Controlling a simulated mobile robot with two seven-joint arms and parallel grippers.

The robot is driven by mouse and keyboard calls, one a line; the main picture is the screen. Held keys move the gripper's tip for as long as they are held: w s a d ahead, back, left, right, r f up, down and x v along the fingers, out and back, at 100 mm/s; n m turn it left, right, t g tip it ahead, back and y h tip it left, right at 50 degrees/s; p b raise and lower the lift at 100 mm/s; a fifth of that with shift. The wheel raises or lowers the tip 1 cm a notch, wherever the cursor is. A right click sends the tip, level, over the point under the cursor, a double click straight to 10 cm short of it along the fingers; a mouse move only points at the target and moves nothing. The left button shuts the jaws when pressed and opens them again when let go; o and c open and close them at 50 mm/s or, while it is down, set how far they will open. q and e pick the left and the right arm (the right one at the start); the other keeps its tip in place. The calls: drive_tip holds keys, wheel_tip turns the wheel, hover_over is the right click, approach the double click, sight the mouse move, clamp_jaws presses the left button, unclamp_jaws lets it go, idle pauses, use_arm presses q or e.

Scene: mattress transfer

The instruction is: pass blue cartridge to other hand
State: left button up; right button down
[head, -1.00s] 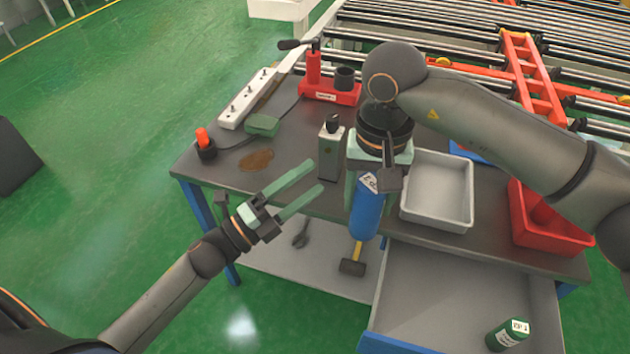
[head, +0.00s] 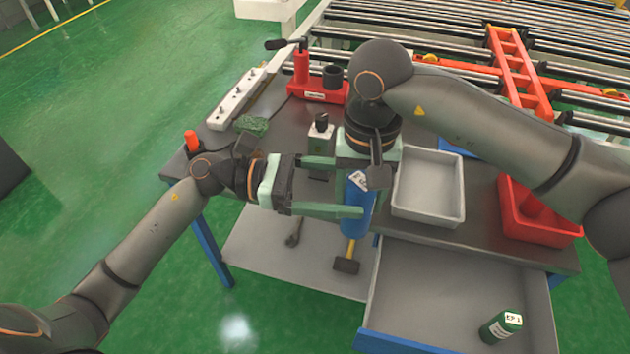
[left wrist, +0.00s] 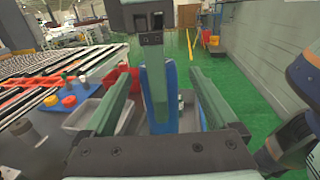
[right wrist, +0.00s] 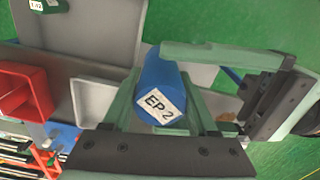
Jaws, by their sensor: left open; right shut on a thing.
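The blue cartridge (head: 355,213) hangs upright below my right gripper (head: 360,178), in front of the workbench edge. A white label reading "EP 2" shows on its end in the right wrist view (right wrist: 160,103). My right gripper is shut on it. My left gripper (head: 358,187) is open, its green fingers pointing right, one on the far side and one on the near side of the cartridge. In the left wrist view the cartridge (left wrist: 170,95) stands between the open fingers, partly covered by a right finger. Whether the left fingers touch it cannot be told.
A grey tray (head: 429,215) and a red bin (head: 540,232) stand on the workbench to the right. Below is an open drawer (head: 450,285) with a green bottle (head: 500,327); a hammer (head: 347,262) lies on the shelf.

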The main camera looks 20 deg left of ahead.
use_arm(q)
drive_tip(key=w+d, duration=0.1)
drive_tip(key=d, duration=0.5)
drive_tip(key=shift+w, duration=0.1)
drive_tip(key=shift+d, duration=0.1)
clamp_jaws()
use_arm(e)
drive_tip(key=shift+c, duration=1.4)
unclamp_jaws()
drive_tip(key=shift+o, duration=0.8)
drive_tip(key=shift+s+a, duration=0.1)
drive_tip(key=shift+s, duration=0.05)
